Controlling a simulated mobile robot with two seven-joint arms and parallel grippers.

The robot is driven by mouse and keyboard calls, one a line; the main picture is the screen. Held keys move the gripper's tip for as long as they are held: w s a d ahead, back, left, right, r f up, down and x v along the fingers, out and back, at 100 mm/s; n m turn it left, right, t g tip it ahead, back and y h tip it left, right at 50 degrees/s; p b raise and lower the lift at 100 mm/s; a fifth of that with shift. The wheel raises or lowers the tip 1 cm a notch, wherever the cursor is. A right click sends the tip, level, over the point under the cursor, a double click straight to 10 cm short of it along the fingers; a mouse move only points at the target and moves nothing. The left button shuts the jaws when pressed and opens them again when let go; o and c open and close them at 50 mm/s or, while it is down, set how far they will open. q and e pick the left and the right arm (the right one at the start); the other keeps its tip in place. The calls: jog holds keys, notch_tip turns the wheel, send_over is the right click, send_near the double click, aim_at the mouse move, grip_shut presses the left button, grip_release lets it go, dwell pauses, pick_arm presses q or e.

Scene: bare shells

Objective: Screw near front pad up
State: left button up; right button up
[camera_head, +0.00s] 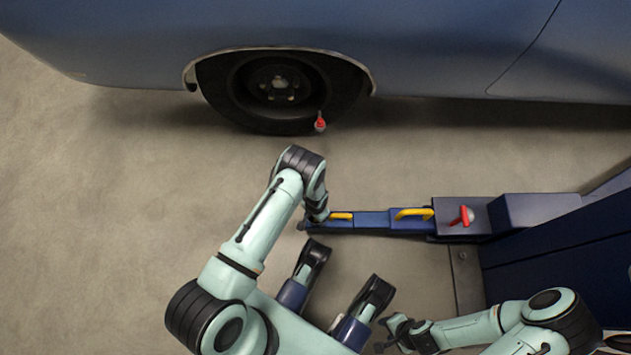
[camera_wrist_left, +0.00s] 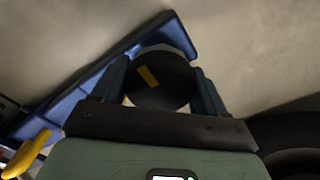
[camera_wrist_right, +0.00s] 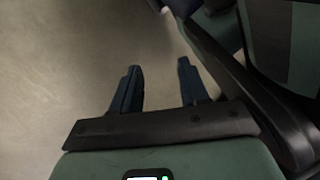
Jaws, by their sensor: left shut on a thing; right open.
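The near front pad (camera_wrist_left: 172,92) is a round black disc with a yellow mark. In the left wrist view it sits at the end of a blue lift arm (camera_wrist_left: 183,38), between the two fingers of my left gripper (camera_wrist_left: 160,78), which is shut on it. In the head view my left gripper (camera_head: 318,212) is over the left end of the blue lift arm (camera_head: 372,220) and hides the pad. My right gripper (camera_head: 391,333) is at the lower middle of the head view; the right wrist view shows it (camera_wrist_right: 158,80) open and empty above bare floor.
A blue car (camera_head: 420,45) stands behind, its front wheel (camera_head: 278,85) above the lift arm. A red-handled part (camera_head: 320,123) shows by the wheel. The lift arm has yellow handles (camera_head: 412,213) and a red lever (camera_head: 462,216). A blue post base (camera_head: 560,265) is right. Floor at left is clear.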

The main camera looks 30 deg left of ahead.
pick_arm(q)
jog(key=shift+s+f, duration=0.1)
jog(key=shift+s, duration=0.05)
jog(key=o, duration=1)
jog(key=shift+o, duration=0.2)
jog(key=shift+r, duration=0.3)
notch_tip(320, 180, up, 13)
jog(key=p, duration=0.4)
jog(key=shift+p, duration=0.4)
pick_arm(e)
jog(key=w+a+r+t, duration=0.1)
jog(key=w+r+t, duration=0.2)
jog(key=w+r, duration=0.3)
jog(key=w, duration=0.3)
jog(key=shift+w+r+n, duration=0.2)
jog(key=shift+r+n, duration=0.1)
jog(key=shift+r, duration=0.1)
pick_arm(q)
jog(key=shift+f, duration=0.1)
pick_arm(e)
jog(key=shift+s+a, duration=0.1)
jog(key=shift+s, duration=0.05)
